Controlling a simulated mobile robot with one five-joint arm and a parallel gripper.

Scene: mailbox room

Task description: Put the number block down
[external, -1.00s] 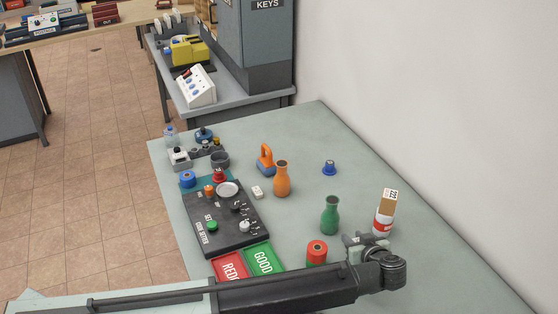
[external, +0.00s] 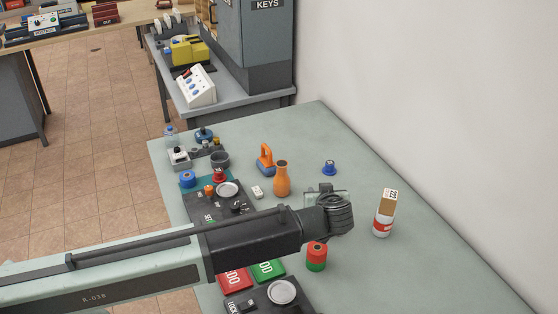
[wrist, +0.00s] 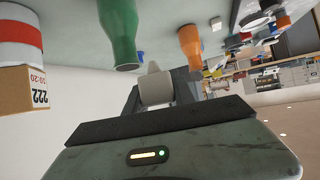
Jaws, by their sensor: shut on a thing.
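A tan block (external: 388,202) with the number 222 on white rests on a red-and-white can (external: 382,229) at the right of the table. The wrist view is upside down; there the block (wrist: 24,90) shows with the can (wrist: 20,40) at the left edge. My gripper (external: 325,198) is left of them, above the table. It is shut on a pale grey rounded piece (wrist: 155,90), mostly hidden by the gripper; I cannot tell whether this is a number block. The tan block is apart from the gripper.
A green vase (wrist: 119,35) is close by in the wrist view. An orange vase (external: 282,180), a red-and-green cylinder (external: 316,257) and a blue knob-like piece (external: 330,167) stand around the gripper. The table is clear toward the back right wall.

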